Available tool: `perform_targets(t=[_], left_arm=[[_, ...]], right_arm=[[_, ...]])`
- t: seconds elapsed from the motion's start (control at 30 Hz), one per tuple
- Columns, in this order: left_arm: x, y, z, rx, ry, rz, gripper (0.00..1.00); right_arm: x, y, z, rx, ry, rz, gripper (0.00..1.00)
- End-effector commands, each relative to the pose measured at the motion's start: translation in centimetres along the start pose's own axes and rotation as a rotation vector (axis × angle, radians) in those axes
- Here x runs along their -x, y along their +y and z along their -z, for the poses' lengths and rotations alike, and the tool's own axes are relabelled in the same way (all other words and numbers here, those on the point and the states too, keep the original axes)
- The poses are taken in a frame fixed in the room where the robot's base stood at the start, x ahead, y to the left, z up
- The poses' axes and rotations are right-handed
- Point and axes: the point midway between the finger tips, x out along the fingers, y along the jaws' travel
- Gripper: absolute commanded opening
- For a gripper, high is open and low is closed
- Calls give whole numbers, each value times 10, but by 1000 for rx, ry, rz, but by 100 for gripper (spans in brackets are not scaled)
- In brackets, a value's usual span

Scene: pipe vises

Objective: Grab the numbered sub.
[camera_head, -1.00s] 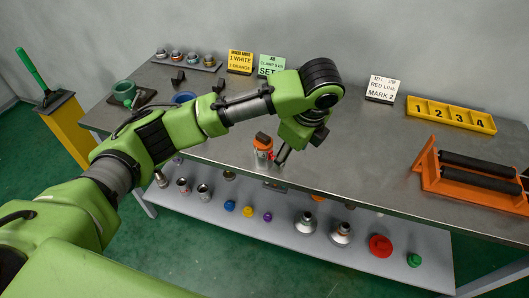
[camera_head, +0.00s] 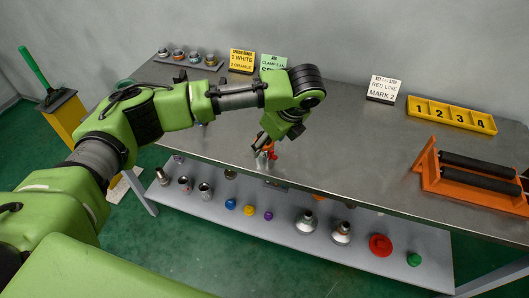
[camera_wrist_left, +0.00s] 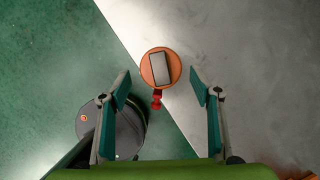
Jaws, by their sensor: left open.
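A short upright piece with an orange round top, a dark grey rectangular plate on it and a small red knob stands near the table's front edge (camera_head: 271,154); I can read no number on it. In the left wrist view the orange-topped piece (camera_wrist_left: 171,54) lies just beyond and between the fingertips, with no finger visibly touching it. My left gripper (camera_head: 263,142) is open and empty above it, pointing down, and partly hides it in the head view. The open left gripper (camera_wrist_left: 160,88) also shows in the wrist view. My right gripper is not in view.
A yellow tray numbered 1 to 4 (camera_head: 451,117) and an orange roller stand (camera_head: 430,173) are at the right. Sign cards (camera_head: 383,89) stand along the back. Several fittings sit on the lower shelf (camera_head: 290,252). The middle of the tabletop is clear.

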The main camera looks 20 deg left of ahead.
Motion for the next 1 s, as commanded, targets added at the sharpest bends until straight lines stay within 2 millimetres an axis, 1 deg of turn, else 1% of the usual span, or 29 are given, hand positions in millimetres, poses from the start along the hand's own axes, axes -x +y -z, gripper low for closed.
perform_targets(t=[0.2,0.3,0.4,0.57,0.6,0.67,0.7,0.77,0.8,0.83,1.0], left_arm=[[-32,-1,-1,2,-1,-4,58],[-43,-1,-1,1,0,-2,58],[-48,-2,-1,1,-1,-1,58],[-48,-2,-1,1,-1,0,58],[-48,-2,-1,1,-1,0,55],[-48,-2,-1,1,-1,0,39],[-48,-2,-1,1,-1,0,29],[-48,-2,-1,1,-1,0,14],[-48,-2,-1,1,-1,0,3],[-48,-2,-1,1,-1,-1,0],[-47,-2,-1,1,-2,1,0]], right_arm=[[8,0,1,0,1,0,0],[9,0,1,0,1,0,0],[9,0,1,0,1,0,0],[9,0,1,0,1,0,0],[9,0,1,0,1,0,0],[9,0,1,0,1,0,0],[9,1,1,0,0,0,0],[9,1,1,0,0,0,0],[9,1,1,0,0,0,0],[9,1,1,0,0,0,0],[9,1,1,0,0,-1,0]])
